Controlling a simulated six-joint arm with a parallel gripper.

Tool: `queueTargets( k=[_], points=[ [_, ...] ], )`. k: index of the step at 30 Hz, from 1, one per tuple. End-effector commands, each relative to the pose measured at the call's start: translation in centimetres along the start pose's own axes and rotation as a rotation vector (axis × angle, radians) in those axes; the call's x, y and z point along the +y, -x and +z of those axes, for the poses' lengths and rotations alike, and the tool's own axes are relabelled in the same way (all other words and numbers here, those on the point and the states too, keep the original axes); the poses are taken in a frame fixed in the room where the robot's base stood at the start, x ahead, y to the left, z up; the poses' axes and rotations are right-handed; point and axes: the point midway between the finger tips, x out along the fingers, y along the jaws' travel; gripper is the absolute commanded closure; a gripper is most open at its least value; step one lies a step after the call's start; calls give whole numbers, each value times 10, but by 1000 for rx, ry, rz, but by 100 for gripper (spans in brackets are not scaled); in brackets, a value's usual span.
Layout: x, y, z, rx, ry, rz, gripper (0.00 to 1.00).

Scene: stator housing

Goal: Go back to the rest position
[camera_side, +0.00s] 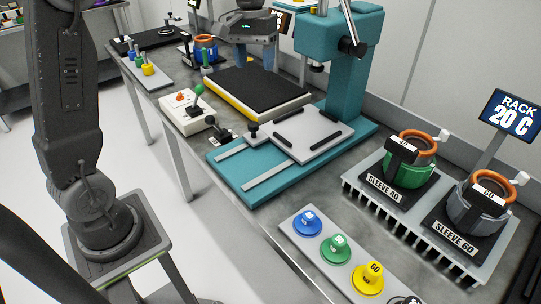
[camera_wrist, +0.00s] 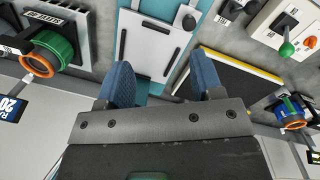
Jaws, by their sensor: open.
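My gripper (camera_wrist: 163,78) shows in the wrist view with two blue fingers spread apart and nothing between them. It is above the bench, and the white plate (camera_wrist: 148,45) of the teal press shows beyond the fingers. A green stator housing (camera_side: 408,168) with an orange ring sits on the rack at the SLEEVE 40 label. A grey housing (camera_side: 473,212) with an orange ring sits at SLEEVE 60. The green one also shows in the wrist view (camera_wrist: 62,46).
The teal press (camera_side: 338,65) stands mid-bench with its plate empty. A black-topped pad (camera_side: 258,88) and a control box with a green-knobbed lever (camera_side: 190,115) lie left of it. Blue, green and yellow plugs (camera_side: 336,250) stand on a front tray. A blue housing (camera_side: 206,47) stands farther back.

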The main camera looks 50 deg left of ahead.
Motion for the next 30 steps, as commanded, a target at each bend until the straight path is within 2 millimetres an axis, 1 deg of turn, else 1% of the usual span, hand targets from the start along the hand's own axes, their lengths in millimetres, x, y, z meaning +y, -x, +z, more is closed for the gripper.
queueTargets(
  k=[1,5,6,8,9,11,12,15,18,21,25,30],
  points=[
    [4,8,22,43,-40,2,40],
    [10,16,72,145,-140,8,40],
    [10,16,87,177,-170,9,40],
    [10,15,110,223,-217,12,40],
    [9,13,125,255,-248,15,40],
    [7,8,147,302,-294,19,40],
    [5,4,161,333,-325,22,40],
    [-1,-8,191,405,-395,29,40],
    [-6,-21,213,462,-451,36,40],
    [-11,-32,226,500,-489,41,40],
    [-13,-38,234,524,-512,44,40],
    [-13,-40,235,525,-515,43,40]
  ],
)
